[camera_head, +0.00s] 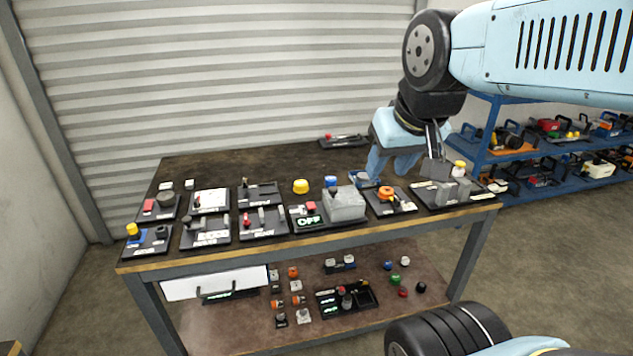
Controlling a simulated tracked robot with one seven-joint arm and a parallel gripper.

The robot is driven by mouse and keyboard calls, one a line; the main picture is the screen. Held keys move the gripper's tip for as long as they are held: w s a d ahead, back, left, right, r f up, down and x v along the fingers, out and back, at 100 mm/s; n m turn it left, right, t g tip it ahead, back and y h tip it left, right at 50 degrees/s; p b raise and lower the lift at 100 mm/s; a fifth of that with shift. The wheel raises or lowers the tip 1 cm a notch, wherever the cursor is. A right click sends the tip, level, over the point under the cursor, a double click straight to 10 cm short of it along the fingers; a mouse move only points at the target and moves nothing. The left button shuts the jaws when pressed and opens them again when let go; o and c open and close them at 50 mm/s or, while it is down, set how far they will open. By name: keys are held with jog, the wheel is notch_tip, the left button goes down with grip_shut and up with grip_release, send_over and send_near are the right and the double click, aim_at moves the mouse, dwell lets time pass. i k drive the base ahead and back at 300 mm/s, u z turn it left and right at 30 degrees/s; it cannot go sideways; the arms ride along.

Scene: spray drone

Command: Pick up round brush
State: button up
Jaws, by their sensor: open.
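My gripper (393,172) hangs from the arm above the right half of the workbench (250,165), with its light-blue fingers pointing down. It is open, and I see nothing held in it. I cannot make out for certain which thing is the round brush. A small blue and white item (362,179) lies on the bench just left of and below the fingers; its shape is too small to tell. The gripper hides part of the bench behind it.
Dark panels with switches, an OFF display (309,222), a grey block (344,204) and an orange knob (386,192) line the bench front. A yellow round item (300,186) stands behind them. A blue shelf (550,160) is at right. The bench's back left is clear.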

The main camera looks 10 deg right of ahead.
aim_at(330, 181)
jog(key=u, duration=0.15)
jog(key=k, duration=0.4)
jog(key=z, duration=0.45)
jog(key=i, duration=1.4)
jog(key=u, duration=0.3)
